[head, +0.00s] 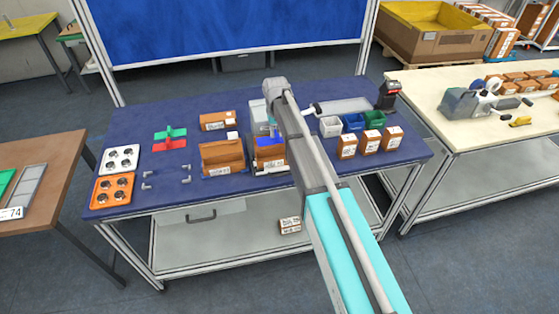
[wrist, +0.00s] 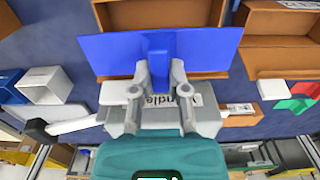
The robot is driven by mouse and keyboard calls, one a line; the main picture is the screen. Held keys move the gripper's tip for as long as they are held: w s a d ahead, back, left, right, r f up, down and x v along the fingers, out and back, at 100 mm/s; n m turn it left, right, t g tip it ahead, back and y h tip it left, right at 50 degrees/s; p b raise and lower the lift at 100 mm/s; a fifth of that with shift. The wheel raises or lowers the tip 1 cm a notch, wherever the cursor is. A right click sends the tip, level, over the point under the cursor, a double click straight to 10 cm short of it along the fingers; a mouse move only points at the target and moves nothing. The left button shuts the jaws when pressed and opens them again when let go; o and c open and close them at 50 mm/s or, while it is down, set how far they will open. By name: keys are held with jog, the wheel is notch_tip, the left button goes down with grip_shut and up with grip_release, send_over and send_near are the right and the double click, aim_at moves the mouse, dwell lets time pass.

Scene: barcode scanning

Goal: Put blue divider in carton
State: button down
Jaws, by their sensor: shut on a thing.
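The blue divider (wrist: 205,48) is a flat blue panel with a raised middle rib. My gripper (wrist: 160,72) is shut on that rib in the wrist view, and the panel spreads wide to both sides. An open brown carton (wrist: 150,14) shows just beyond the divider, partly hidden by it. In the head view the divider (head: 269,153) shows as a blue patch at the mouth of the carton (head: 271,167). I cannot tell how far inside it is. My arm hides part of the gripper there.
A second open carton (head: 222,158) stands close to the left. Red (head: 170,144) and green (head: 177,132) dividers lie farther left. White, blue and green bins (head: 352,122) and several small boxes (head: 369,141) stand to the right. A black scanner (head: 388,95) stands at the back right.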

aim_at(277, 135)
jog(key=shift+d, duration=0.15)
jog(key=shift+s+d+r, duration=0.1)
jog(key=shift+s+r, duration=0.15)
jog(key=shift+s, duration=0.25)
jog(key=s+d+r+p, duration=0.3)
jog(key=s, duration=0.3)
jog(key=s+d+r+p, duration=0.3)
jog(key=s, duration=0.3)
jog(key=shift+a+f, duration=0.1)
jog(key=w+a+f+b, duration=0.2)
jog(key=w+f+b, duration=0.1)
jog(key=w, duration=0.1)
jog(key=w+a+f+b, duration=0.2)
jog(key=w+f, duration=0.1)
jog(key=w+a+f+b, duration=0.1)
jog(key=w+f+b, duration=0.2)
jog(key=w, duration=0.1)
jog(key=shift+w+a+b, duration=0.3)
jog(key=shift+w+a, duration=0.05)
jog(key=shift+a, duration=0.05)
